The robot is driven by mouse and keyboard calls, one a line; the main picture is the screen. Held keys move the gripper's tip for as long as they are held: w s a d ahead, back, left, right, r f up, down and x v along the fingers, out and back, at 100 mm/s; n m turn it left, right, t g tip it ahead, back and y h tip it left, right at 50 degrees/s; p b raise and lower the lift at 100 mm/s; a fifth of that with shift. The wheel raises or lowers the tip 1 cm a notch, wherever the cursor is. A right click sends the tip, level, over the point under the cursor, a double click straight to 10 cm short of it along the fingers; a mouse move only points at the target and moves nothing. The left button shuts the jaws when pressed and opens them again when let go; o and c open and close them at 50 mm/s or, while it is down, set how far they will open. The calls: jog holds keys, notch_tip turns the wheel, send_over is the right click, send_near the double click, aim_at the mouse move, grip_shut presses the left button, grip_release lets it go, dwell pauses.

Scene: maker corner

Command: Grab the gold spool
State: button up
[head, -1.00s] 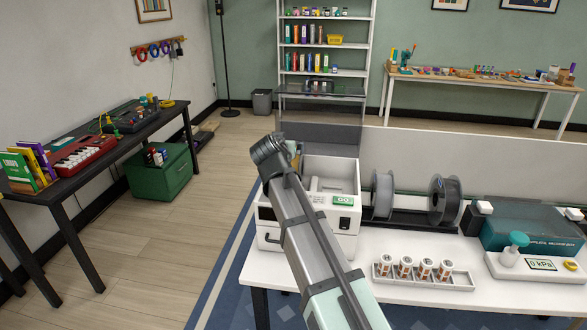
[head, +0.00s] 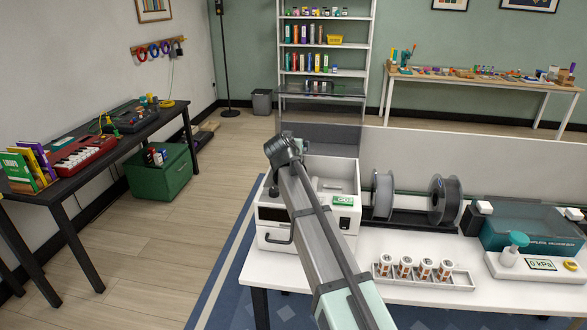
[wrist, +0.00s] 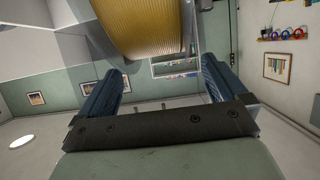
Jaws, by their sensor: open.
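A grey spool (head: 382,194) and a dark spool (head: 438,200) stand on a black holder right of the machine. A tray (head: 455,281) of small labelled jars and a teal-lidded box (head: 525,228) share the white table (head: 350,288). A clear panel (head: 318,125) rises behind the machine.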

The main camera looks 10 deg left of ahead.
jog(key=x, duration=0.4)
jog(key=shift+d, duration=0.15)
jog(key=shift+c, duration=0.4)
jog(key=shift+r, duration=0.1)
grip_shut()
